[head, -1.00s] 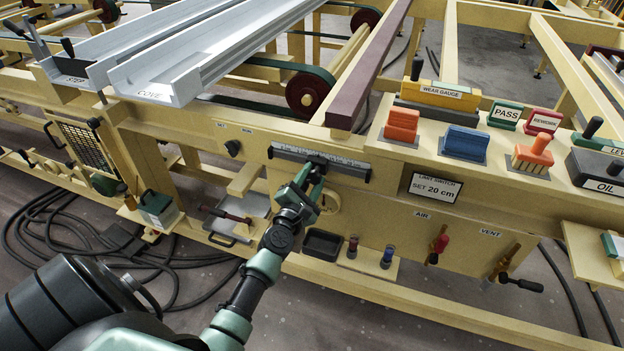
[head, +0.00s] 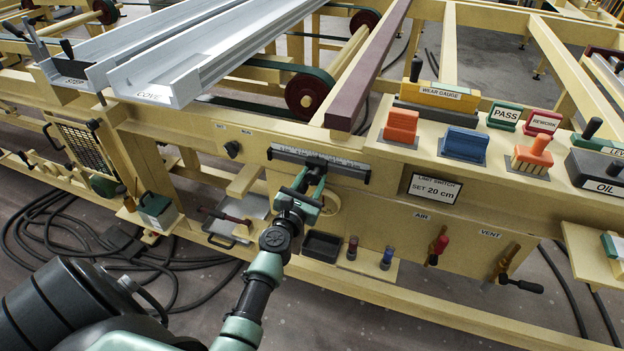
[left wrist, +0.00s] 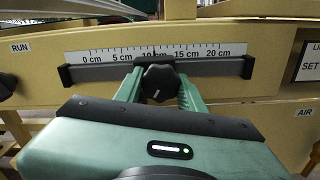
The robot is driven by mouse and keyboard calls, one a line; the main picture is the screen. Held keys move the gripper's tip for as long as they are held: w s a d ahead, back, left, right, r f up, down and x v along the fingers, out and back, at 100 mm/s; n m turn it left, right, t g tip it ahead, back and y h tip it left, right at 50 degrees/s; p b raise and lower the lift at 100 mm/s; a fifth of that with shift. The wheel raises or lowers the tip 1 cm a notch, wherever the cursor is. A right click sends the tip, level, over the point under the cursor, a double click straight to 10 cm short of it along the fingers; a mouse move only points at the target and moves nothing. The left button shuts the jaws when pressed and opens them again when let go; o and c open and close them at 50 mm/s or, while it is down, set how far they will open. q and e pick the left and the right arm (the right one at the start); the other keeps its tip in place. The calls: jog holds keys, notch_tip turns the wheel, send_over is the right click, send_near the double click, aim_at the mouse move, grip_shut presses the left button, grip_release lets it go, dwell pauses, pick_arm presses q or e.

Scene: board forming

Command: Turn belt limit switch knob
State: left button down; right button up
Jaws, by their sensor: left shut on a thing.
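The belt limit switch knob (left wrist: 158,84) is black and lobed, with a small white mark low on its face. It sits in front of a dark rail below a white scale (left wrist: 155,52) marked 0 to 20 cm. In the head view the gripper mostly hides the knob. A sign (head: 434,188) right of the scale reads "LIMIT SWITCH SET 20 cm". My right gripper is not in view.
A small black knob (head: 233,149) is left of the scale, near the SET and RUN labels. A cream handwheel (head: 331,203) and a black tray (head: 322,246) are below. Red and blue stamp-like blocks (head: 466,143) stand on the ledge at right.

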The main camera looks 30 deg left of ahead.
pick_arm(q)
jog(key=shift+f, duration=0.15)
jog(key=c, duration=0.9)
grip_release()
jog(key=shift+o, duration=0.2)
jog(key=shift+s, duration=0.1)
jog(key=v, duration=0.7)
jog(key=shift+s, duration=0.35)
jog(key=shift+d, duration=0.1)
